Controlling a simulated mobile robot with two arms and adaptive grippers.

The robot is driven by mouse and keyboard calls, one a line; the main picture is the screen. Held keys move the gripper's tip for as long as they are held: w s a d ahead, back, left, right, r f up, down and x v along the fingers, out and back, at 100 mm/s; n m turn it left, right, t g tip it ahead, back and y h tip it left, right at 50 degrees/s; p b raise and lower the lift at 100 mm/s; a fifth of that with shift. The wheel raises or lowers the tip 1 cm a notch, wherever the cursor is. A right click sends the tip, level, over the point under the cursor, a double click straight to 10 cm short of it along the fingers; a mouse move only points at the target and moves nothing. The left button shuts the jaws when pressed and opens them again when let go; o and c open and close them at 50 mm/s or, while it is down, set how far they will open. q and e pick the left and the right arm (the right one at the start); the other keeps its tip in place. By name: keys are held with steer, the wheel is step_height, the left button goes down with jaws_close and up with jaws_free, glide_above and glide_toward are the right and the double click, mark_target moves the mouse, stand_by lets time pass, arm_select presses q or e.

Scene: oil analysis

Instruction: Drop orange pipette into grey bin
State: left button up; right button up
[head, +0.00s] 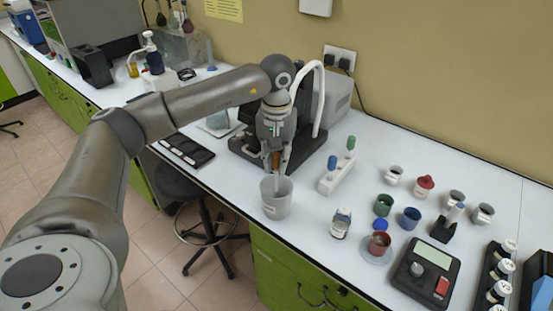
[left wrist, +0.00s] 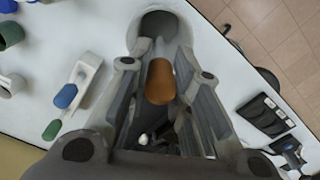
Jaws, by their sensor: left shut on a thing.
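The orange pipette (head: 276,160) is held upright between the fingers of my left gripper (head: 277,158), which is shut on it. Its orange top also shows between the fingers in the left wrist view (left wrist: 160,82). The grey bin (head: 276,202) stands near the front edge of the bench, directly below the gripper in the head view. The pipette's pale lower end reaches to about the bin's mouth; how deep it sits is hard to tell. In the left wrist view the bin (left wrist: 168,24) shows beyond the fingertips, its inside partly hidden. My right gripper is not in view.
A white rack (head: 337,178) with blue- and green-topped pipettes stands right of the bin. A dark machine (head: 318,133) is behind the gripper. A small bottle (head: 341,222), coloured cups and a scale (head: 425,273) occupy the right. A stool (head: 205,215) stands below the bench.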

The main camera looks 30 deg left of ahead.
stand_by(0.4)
arm_select(q)
steer(key=o, duration=0.8)
steer(key=shift+o, duration=0.3)
steer(key=shift+o, duration=1.4)
steer(key=shift+r, duration=0.1)
steer(key=shift+r+p, duration=1.5)
steer(key=shift+r, duration=1)
